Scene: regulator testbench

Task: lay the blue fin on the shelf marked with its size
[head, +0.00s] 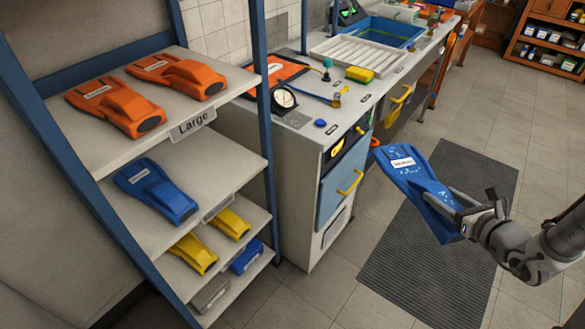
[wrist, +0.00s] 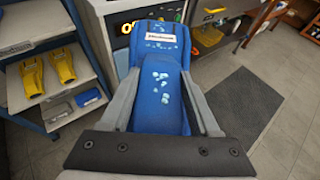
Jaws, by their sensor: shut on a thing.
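The blue fin (head: 418,183) has pale blue specks and a white label too small to read. My gripper (head: 466,214) is shut on it and holds it tilted in the air above the floor, right of the bench and well apart from the shelves. The fin also fills the middle of the wrist view (wrist: 160,88), between both fingers. The shelf unit stands at the left. Its top shelf (head: 75,118) bears a "Large" sign (head: 191,124) and two orange fins. The shelf below (head: 218,165) holds another blue fin (head: 155,191); its edge label (head: 217,208) is unreadable.
Lower shelves hold yellow fins (head: 194,253), a grey item (head: 210,293) and a small blue item (head: 246,257). Blue posts (head: 262,110) frame the unit. A workbench (head: 300,125) with a gauge and trays stands beside it. A dark mat (head: 420,260) lies on open floor.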

